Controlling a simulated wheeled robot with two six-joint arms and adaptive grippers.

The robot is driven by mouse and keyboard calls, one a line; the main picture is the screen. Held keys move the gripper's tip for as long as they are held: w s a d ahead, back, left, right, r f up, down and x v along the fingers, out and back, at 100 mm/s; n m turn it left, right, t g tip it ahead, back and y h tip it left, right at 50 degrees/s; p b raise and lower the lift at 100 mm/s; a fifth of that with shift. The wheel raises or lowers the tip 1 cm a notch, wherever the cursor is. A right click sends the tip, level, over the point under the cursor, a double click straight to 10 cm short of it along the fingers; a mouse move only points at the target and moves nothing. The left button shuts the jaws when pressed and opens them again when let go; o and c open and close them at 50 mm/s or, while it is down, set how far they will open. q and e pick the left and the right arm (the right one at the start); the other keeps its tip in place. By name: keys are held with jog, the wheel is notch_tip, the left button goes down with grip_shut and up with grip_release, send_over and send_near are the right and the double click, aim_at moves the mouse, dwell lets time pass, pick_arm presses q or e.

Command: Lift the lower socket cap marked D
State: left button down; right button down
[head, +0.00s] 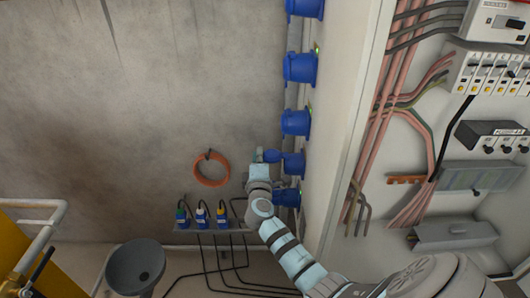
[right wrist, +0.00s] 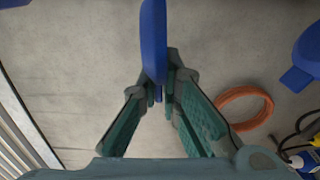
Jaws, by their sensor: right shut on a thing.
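Several blue sockets run down the side of the white cabinet in the head view. My right gripper (head: 262,160) is at the left side of the second-lowest blue socket (head: 293,164) in view. It is shut on that socket's blue cap (head: 271,156), which sticks out to the left from the socket. In the right wrist view the cap (right wrist: 153,45) shows edge-on, as a narrow blue strip, with its end between the fingertips (right wrist: 160,88). No letter D can be read on any cap. My left gripper is not in view.
Another blue socket (head: 288,197) is just below, close to my right arm. An orange hose coil (head: 211,170) hangs on the wall to the left. A rack with several plugs (head: 202,216) and a grey funnel (head: 136,264) are lower left. The open cabinet (head: 440,150) has cables and breakers.

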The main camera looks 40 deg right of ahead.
jog(key=shift+a+f+n, duration=0.15)
jog(key=shift+f+n, duration=0.55)
jog(key=shift+n, duration=0.3)
jog(key=shift+f, duration=0.1)
jog(key=c, duration=1.8)
grip_release()
jog(key=shift+a, duration=0.25)
jog(key=shift+s+r, duration=0.1)
jog(key=shift+r, duration=0.2)
jog(key=v, duration=1.2)
